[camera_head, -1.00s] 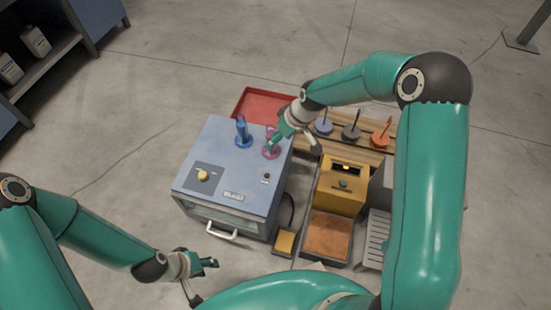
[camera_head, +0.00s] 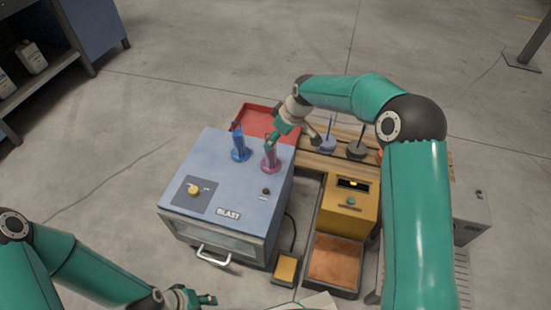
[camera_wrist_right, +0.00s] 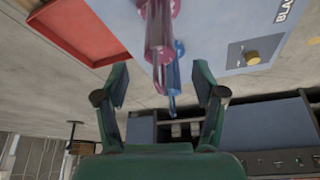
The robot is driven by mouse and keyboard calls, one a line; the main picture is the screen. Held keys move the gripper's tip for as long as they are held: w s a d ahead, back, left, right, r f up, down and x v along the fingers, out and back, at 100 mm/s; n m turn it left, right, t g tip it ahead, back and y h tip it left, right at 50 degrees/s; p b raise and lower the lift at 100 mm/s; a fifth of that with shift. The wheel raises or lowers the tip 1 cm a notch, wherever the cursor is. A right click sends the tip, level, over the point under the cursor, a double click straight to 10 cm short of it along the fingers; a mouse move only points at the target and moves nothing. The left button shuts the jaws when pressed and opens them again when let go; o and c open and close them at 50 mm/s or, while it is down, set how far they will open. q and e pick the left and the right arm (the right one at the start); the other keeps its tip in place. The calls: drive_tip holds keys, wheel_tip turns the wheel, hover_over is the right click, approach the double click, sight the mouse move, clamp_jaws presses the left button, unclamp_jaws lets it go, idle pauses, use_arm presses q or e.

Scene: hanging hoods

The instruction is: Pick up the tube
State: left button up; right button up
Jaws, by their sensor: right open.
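A translucent pink tube (camera_head: 270,158) with a round base stands upright on the blue-grey BLAST cabinet (camera_head: 225,180). A translucent blue tube (camera_head: 239,146) stands to its left. My right gripper (camera_head: 274,136) is open and empty at the upper part of the pink tube, partly covering it. In the right wrist view, the pink tube (camera_wrist_right: 158,35) lies ahead, between the directions of the spread fingers (camera_wrist_right: 162,88), with the blue tube (camera_wrist_right: 174,72) behind it. Contact cannot be told. My left gripper (camera_head: 195,299) is low at the bottom edge, its jaws unclear.
A red tray (camera_head: 250,117) lies behind the cabinet. A wooden rack (camera_head: 315,158) with dark and blue-grey round pieces on rods stands to the right. A yellow box (camera_head: 350,203) with a display and a brown-filled tray (camera_head: 333,260) are right of the cabinet.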

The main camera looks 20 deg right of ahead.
drive_tip(key=shift+x, duration=0.8)
drive_tip(key=b, duration=0.3)
hover_over(270, 164)
drive_tip(key=w, duration=0.2)
drive_tip(key=f, duration=0.4)
drive_tip(key=shift+s+d+f, duration=0.15)
drive_tip(key=shift+s+d, duration=0.1)
drive_tip(key=shift+d, duration=0.15)
drive_tip(key=shift+w+f, duration=0.2)
drive_tip(key=shift+f, duration=0.1)
drive_tip(key=shift+r, duration=0.1)
clamp_jaws()
